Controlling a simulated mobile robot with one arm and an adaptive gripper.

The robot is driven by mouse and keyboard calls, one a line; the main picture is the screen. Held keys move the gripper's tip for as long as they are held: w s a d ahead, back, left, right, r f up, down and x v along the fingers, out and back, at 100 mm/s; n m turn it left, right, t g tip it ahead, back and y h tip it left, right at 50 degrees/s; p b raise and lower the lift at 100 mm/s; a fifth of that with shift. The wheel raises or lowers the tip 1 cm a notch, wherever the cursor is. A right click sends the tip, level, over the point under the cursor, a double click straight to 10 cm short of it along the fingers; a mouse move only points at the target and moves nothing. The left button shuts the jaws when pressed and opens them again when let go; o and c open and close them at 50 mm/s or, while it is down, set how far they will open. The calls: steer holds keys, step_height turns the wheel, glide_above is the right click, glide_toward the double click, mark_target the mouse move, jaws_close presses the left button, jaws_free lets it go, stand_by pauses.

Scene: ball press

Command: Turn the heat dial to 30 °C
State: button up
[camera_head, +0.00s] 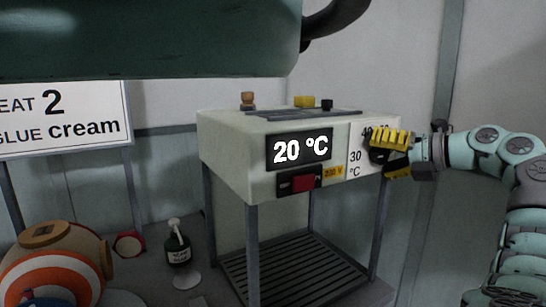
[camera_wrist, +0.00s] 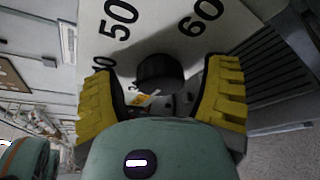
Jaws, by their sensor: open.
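The heat press (camera_head: 232,160) is a pale box on dark legs, and its black display (camera_head: 299,150) reads 20 °C. The heat dial (camera_wrist: 160,72) is a round black knob on the pale panel, seen in the wrist view. The marks 50 and 60 show above it, and a partly hidden mark shows at its left. My gripper (camera_wrist: 170,88) has yellow padded fingers, open on either side of the dial with visible gaps. In the head view my gripper (camera_head: 391,153) covers the dial, and a 30 mark shows left of it. The dial's pointer is not clear.
A red switch (camera_head: 303,183) sits below the display, beside a yellow voltage label (camera_head: 333,171). A sign (camera_head: 65,120) stands at the left. A striped ball (camera_head: 50,270) and a dark pump bottle (camera_head: 177,245) are at the lower left. A slatted rack (camera_head: 295,265) lies under the press.

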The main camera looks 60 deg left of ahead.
steer(key=shift+d, duration=0.1)
steer(key=v, duration=0.7)
steer(key=shift+d, duration=0.2)
stand_by(0.3)
